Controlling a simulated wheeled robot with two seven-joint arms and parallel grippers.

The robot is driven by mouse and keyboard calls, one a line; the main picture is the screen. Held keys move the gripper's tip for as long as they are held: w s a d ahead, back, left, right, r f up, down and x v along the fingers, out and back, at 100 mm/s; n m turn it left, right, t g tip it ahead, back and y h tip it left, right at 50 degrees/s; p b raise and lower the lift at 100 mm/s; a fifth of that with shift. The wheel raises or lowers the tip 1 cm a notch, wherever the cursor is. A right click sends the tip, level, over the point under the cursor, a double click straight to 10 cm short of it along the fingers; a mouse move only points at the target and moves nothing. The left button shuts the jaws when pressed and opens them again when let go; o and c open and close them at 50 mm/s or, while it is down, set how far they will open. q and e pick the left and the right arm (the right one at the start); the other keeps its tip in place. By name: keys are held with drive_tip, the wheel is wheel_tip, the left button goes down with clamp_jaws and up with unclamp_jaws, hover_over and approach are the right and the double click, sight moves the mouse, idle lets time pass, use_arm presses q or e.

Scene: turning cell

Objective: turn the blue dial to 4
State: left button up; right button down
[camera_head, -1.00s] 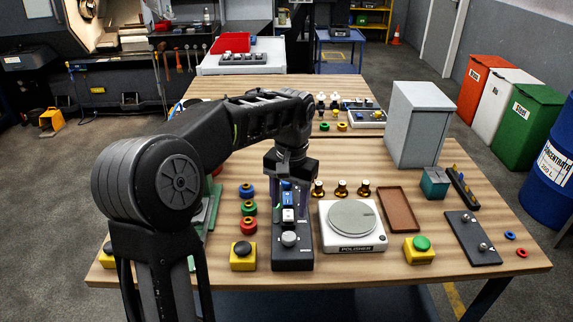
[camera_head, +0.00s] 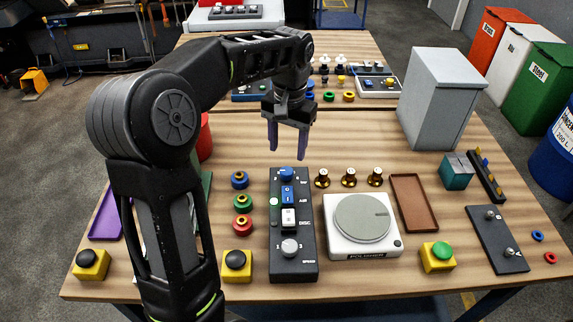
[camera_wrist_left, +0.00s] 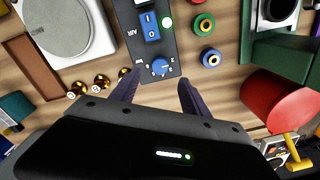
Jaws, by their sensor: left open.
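The blue dial (camera_head: 286,174) sits at the far end of the dark control panel (camera_head: 305,254). It also shows in the wrist view (camera_wrist_left: 160,67); its setting is too small to read. My left gripper (camera_head: 288,156) is open and empty, with its two purple fingers pointing down beyond the dial's far side. In the wrist view, the left gripper's fingertips (camera_wrist_left: 159,79) lie either side of the dial in the picture, apart from it. My right gripper is not in view.
The panel also carries a blue rocker switch (camera_head: 287,196), a white switch (camera_head: 288,218) and a grey knob (camera_head: 290,248). Colored rings (camera_head: 242,202) stand to its left, brass knobs (camera_head: 348,177) and the polisher (camera_head: 362,247) to its right. A grey box (camera_head: 441,100) stands farther right.

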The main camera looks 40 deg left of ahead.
sight(287, 171)
use_arm(q)
drive_tip(key=shift+a+f+p, duration=0.15)
drive_tip(key=shift+f+p, duration=0.45)
drive_tip(key=shift+f, duration=3.3)
drive_tip(key=shift+c, duration=0.2)
clamp_jaws()
